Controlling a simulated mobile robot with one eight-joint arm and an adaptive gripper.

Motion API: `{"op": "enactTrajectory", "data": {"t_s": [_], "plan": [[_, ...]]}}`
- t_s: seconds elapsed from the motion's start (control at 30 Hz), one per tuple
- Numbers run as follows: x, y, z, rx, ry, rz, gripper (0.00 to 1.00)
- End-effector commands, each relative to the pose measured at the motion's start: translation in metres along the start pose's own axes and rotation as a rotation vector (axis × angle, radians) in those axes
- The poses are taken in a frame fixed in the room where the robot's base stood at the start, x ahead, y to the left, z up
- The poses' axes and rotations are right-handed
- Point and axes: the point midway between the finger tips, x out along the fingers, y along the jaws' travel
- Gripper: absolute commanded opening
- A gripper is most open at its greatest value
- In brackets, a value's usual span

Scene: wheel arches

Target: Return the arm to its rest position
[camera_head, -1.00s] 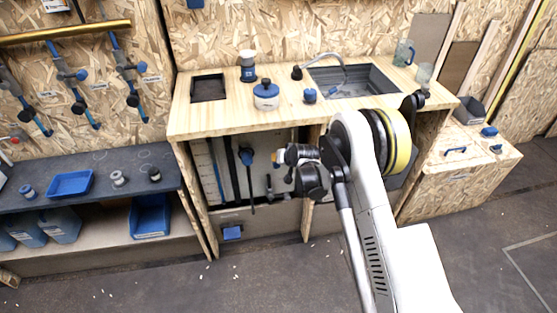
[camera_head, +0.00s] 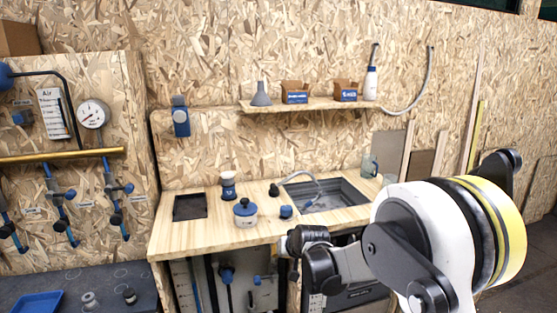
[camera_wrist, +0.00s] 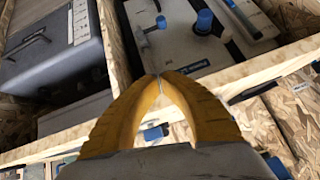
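My arm (camera_head: 430,240) reaches in from the lower right of the head view, white and black with a yellow band at a joint. It is folded in front of the wooden worktop (camera_head: 160,237). The fingers of my gripper (camera_wrist: 159,77) are yellow and show in the wrist view, with their tips together and nothing seen between them. The fingers cannot be made out in the head view. Beyond the fingertips are a pale wooden frame edge (camera_wrist: 245,82) and a light panel with blue-capped parts (camera_wrist: 185,50).
A blue-and-white pot (camera_head: 245,215), a dark-topped jar (camera_head: 228,186) and a sink (camera_head: 345,193) are on the worktop. Above, a shelf (camera_head: 325,104) holds a funnel, boxes and a bottle. A gauge panel (camera_head: 90,180) stands left. A grey case (camera_wrist: 55,60) shows in the wrist view.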

Motion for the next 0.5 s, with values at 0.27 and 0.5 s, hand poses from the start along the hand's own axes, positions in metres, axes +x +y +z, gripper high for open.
{"op": "enactTrajectory", "data": {"t_s": [0.27, 0.5], "plan": [[-0.162, 0.03, 0.005, 0.012, -0.03, 0.089, 0.0], [-0.278, 0.05, 0.06, 0.025, -0.058, 0.165, 0.0]]}}
